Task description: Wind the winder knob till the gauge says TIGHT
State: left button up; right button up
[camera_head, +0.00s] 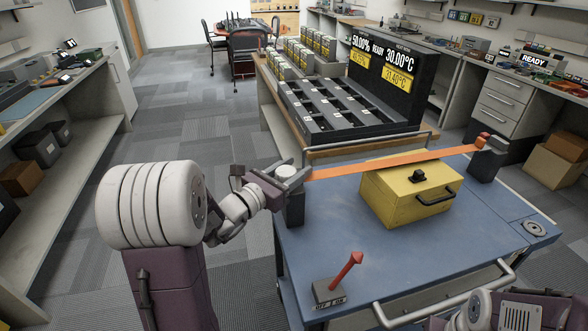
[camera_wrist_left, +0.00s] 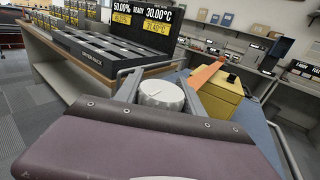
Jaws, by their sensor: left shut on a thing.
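The winder knob (camera_head: 292,173) is a pale round cap on a dark post at the blue cart's left edge. An orange strap (camera_head: 395,163) runs from it over a yellow case (camera_head: 412,196) to a dark post (camera_head: 485,160) on the right. My left gripper (camera_head: 283,177) is shut on the knob. In the left wrist view the knob (camera_wrist_left: 161,94) shows a dark line on its top, with a finger on either side. I cannot make out a gauge reading TIGHT. My right arm shows at the lower right; its gripper is out of view.
A red lever (camera_head: 346,270) on a grey base stands at the blue cart's (camera_head: 360,258) front left. The cart's front middle is clear.

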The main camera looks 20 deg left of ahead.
pick_arm(q)
jog(key=shift+h, duration=0.3)
jog(key=m+h, duration=0.1)
jog(key=m+g+h+p, duration=0.1)
jog(key=shift+s+d+r+h, duration=0.1)
jog(key=shift+d+h, duration=0.05)
jog(key=shift+h, duration=0.15)
jog(key=shift+s+d+m+g+h+p, duration=0.1)
jog(key=shift+m+g+h+p, duration=0.2)
jog(key=shift+m+g+h, duration=0.25)
jog(key=shift+s+d+m+g+h+p, duration=0.1)
jog(key=shift+m+g+h+p, duration=0.25)
jog(key=shift+h, duration=0.3)
jog(key=m+g+h+p, duration=0.3)
jog(key=g, duration=0.1)
jog(key=shift+s+d+m+h, duration=0.25)
jog(key=shift+d+m+h, duration=0.05)
jog(key=shift+d, duration=0.05)
jog(key=shift+s+d+m+g+h+p, duration=0.1)
jog(key=shift+m+g+h+p, duration=0.2)
jog(key=shift+m+g+p, duration=0.25)
jog(key=shift+s+d+m+g+h+p, duration=0.1)
jog(key=shift+m+g+h+p, duration=0.2)
jog(key=shift+g, duration=0.35)
jog(key=o, duration=1.4)
jog(key=shift+c, duration=0.2)
